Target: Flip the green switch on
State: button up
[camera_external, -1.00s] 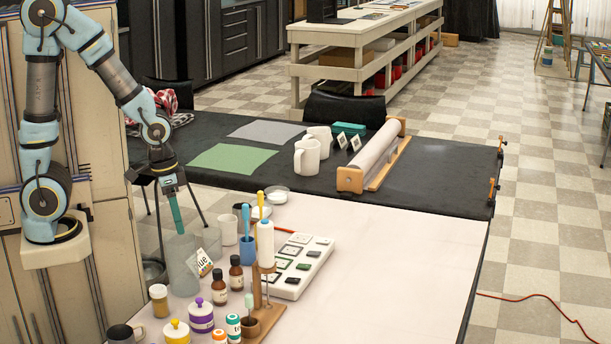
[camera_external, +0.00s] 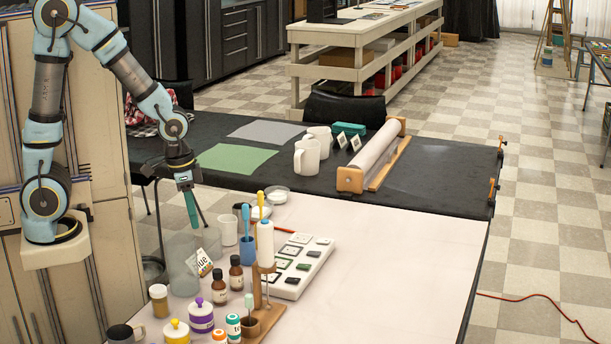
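A white panel (camera_external: 318,262) lies on the pale table top, carrying several small flat switches. Some are dark green and some pale grey; at this size I cannot tell which is the green switch or whether any is on. A green one (camera_external: 303,267) shows near the panel's middle. My gripper (camera_external: 191,208) points down above the tall clear containers, left of the panel and well apart from it. A narrow teal piece shows at its end; I cannot tell whether it is a finger or a held thing.
Between my gripper and the panel stand a clear container (camera_external: 182,264), a white cup (camera_external: 228,230), a blue cup with tools (camera_external: 247,250), brown bottles (camera_external: 236,273) and a wooden stand (camera_external: 262,312). Jars crowd the front. The table right of the panel is clear.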

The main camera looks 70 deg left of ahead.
jog(key=w+d+m, duration=0.1)
jog(key=w+m, duration=0.1)
jog(key=w, duration=0.6)
jog(key=w+d+m, duration=0.1)
jog(key=w+m, duration=0.1)
jog(key=w, duration=0.7)
jog(key=w+m, duration=0.3)
jog(key=w, duration=0.6)
jog(key=shift+d+f+g+h, duration=0.3)
jog(key=shift+d+f+h, duration=0.1)
grip_shut()
